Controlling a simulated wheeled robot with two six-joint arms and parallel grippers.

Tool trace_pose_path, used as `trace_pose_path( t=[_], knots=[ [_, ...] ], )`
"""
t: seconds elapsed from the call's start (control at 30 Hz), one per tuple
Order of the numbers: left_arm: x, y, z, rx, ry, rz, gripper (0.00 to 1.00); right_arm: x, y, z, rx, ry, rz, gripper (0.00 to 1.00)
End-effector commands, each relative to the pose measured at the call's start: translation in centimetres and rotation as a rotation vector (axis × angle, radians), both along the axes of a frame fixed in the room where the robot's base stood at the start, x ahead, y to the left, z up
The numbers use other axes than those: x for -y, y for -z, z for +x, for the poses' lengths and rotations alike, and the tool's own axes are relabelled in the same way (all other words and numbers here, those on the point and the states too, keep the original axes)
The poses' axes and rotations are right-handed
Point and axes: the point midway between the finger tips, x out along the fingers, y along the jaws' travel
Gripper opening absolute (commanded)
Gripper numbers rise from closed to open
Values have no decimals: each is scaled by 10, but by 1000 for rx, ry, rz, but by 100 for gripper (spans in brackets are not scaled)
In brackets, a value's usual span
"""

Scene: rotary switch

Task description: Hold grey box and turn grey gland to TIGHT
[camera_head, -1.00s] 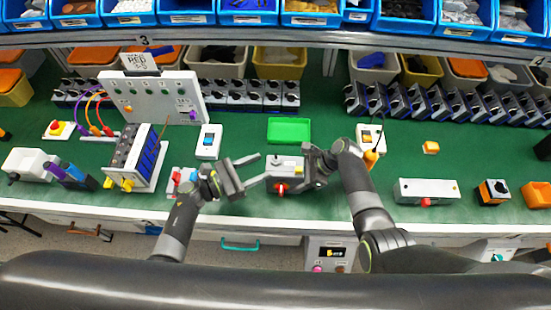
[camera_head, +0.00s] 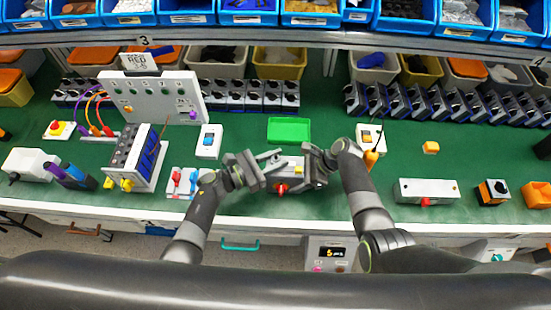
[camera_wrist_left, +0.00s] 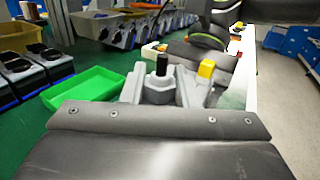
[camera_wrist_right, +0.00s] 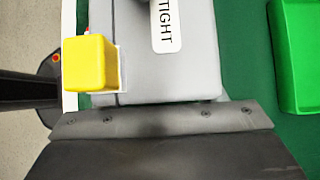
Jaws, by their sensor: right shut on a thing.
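The grey box (camera_head: 293,185) sits near the table's front edge, with a yellow button on top and a red knob in front. It fills much of the right wrist view (camera_wrist_right: 165,75), with a TIGHT label (camera_wrist_right: 167,25). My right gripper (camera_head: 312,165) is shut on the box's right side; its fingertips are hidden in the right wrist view. My left gripper (camera_head: 274,165) is open at the box's left side. In the left wrist view the grey gland (camera_wrist_left: 158,90), with a black stub, lies between its fingers. Whether they touch it cannot be told.
A green tray (camera_head: 289,130) lies just behind the box. A white switch unit (camera_head: 209,141) and a small panel with red levers (camera_head: 180,183) stand to the left. A white-and-orange switch box (camera_head: 370,137) stands behind my right arm. A grey box with a red knob (camera_head: 427,190) lies right.

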Motion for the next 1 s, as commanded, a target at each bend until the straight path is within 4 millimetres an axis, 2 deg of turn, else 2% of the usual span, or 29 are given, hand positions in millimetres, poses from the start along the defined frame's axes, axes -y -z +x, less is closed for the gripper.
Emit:
trace_pose_path(
  t=[0.1, 0.37, 1.0],
  knots=[
    [0, 0, -1, 0, 2, -1, 5, 0, -1, 1, 2, 3, 1, 40],
    [1, 0, 0, 1, 41, 0, 5, -1, -1, 2, 3, 3, 1, 40],
    [2, 1, 0, -3, 404, 0, 5, -1, -2, 2, 5, 4, 3, 40]
  ],
)
